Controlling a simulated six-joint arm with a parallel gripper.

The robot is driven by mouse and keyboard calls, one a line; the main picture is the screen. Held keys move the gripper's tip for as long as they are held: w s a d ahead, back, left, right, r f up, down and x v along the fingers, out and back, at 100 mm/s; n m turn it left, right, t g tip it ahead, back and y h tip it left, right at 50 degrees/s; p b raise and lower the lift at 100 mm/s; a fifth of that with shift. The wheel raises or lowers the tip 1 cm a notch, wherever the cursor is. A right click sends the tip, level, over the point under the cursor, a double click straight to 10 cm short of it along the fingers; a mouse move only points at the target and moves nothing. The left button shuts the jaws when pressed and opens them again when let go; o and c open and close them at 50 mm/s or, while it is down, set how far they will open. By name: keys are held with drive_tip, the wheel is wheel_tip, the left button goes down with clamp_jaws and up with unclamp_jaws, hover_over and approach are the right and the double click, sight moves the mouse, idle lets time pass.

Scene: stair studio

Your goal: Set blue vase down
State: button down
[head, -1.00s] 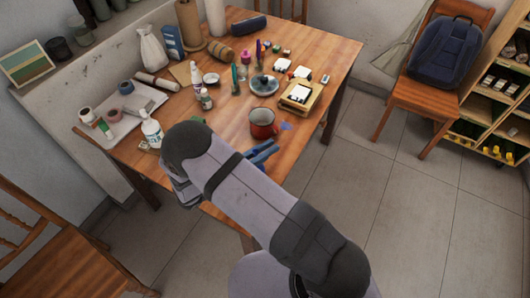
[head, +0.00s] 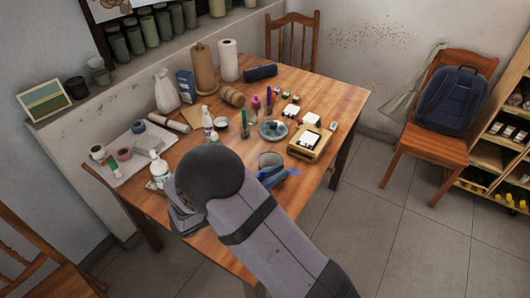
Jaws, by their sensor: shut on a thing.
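The blue vase (head: 270,160) shows just beyond my arm in the head view, over the front right part of the wooden table (head: 340,97). Its open mouth and upper side show; its lower part is hidden. My gripper (head: 273,178) is at the vase, shut on it, and mostly hidden behind my arm. I cannot tell whether the vase touches the table. A flat blue patch (head: 293,172) shows on the table just right of the vase.
A wooden tray (head: 318,152) with a white item stands right of the vase. A grey-blue plate (head: 284,137) and bottles stand behind it. A pump bottle (head: 159,168) is at the left. The table's right front edge is close.

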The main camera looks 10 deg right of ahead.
drive_tip(key=shift+r, duration=0.1)
drive_tip(key=s+r+n+t+y+p, duration=0.2)
drive_tip(key=r+p, duration=0.5)
drive_tip(key=p, duration=1.4)
drive_tip(key=s+n+t, duration=0.1)
drive_tip(key=t, duration=0.1)
drive_tip(key=shift+r+t+y, duration=0.2)
drive_tip(key=shift+t+y, duration=0.1)
drive_tip(key=shift+n, duration=0.3)
wheel_tip(320, 180, down, 5)
drive_tip(key=n+t+y+b, duration=0.4)
drive_tip(key=y+b, duration=0.1)
drive_tip(key=shift+f+t, duration=0.1)
drive_tip(key=shift+t, duration=0.3)
